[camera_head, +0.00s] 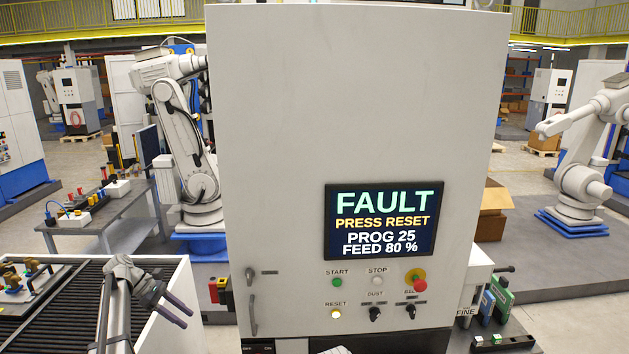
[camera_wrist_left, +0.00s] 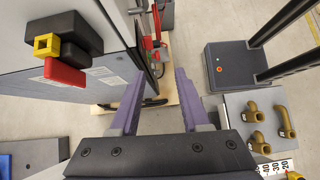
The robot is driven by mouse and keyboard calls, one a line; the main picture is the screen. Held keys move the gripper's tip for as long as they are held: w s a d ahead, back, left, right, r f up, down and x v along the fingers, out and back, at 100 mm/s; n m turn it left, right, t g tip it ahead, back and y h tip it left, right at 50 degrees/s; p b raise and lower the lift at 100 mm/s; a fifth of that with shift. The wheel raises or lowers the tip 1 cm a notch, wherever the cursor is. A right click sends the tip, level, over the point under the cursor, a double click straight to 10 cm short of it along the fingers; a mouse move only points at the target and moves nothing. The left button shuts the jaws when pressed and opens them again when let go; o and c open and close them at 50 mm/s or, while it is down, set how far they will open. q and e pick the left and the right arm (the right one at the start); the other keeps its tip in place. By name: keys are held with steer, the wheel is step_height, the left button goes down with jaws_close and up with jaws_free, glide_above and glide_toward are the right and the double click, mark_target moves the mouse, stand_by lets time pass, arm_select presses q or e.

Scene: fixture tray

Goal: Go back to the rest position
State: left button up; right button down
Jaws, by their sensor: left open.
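My left gripper (camera_head: 187,318) is at the lower left of the head view, in front of the left side of a tall light-grey machine cabinet (camera_head: 330,90). Its two dark purple fingers are apart with nothing between them. In the left wrist view the open fingers (camera_wrist_left: 160,80) point over the floor, with a gap between them. The cabinet's screen (camera_head: 383,221) reads FAULT, PRESS RESET, PROG 25, FEED 80 %. The reset button (camera_head: 336,314) is pale yellow and the start button (camera_head: 337,283) is green.
A slatted dark tray (camera_head: 85,272) with brass fittings is at the lower left. A red-and-yellow switch (camera_head: 219,291) sticks out from the cabinet's left side; it also shows in the wrist view (camera_wrist_left: 62,58). Green and blue parts (camera_head: 497,295) stand at the right.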

arm_select(q)
steer(key=s+d+f+m+g+y+b, duration=0.1)
steer(key=s+d+f+m+b, duration=0.2)
steer(key=d+f, duration=0.25)
steer(key=s+d+f+m+y+b, duration=0.2)
steer(key=s+d+f+b, duration=0.15)
steer(key=d, duration=0.35)
steer(key=s+d+f+m+g+y+b, duration=0.1)
steer(key=s+d+f+m+b, duration=0.2)
steer(key=d+f, duration=0.3)
steer(key=s+d+f+m+t+y+b, duration=0.1)
steer(key=s+d+f+m+y+b, duration=0.2)
steer(key=s+d+f+m+b, duration=0.3)
steer(key=s+d+f+m+y+b, duration=0.2)
steer(key=s+d+f+m+b, duration=0.4)
steer(key=s, duration=0.6)
steer(key=shift+s+d+f+m+t+y, duration=0.35)
steer(key=shift+d+f+m+t+y, duration=0.05)
steer(key=shift+d+m, duration=0.5)
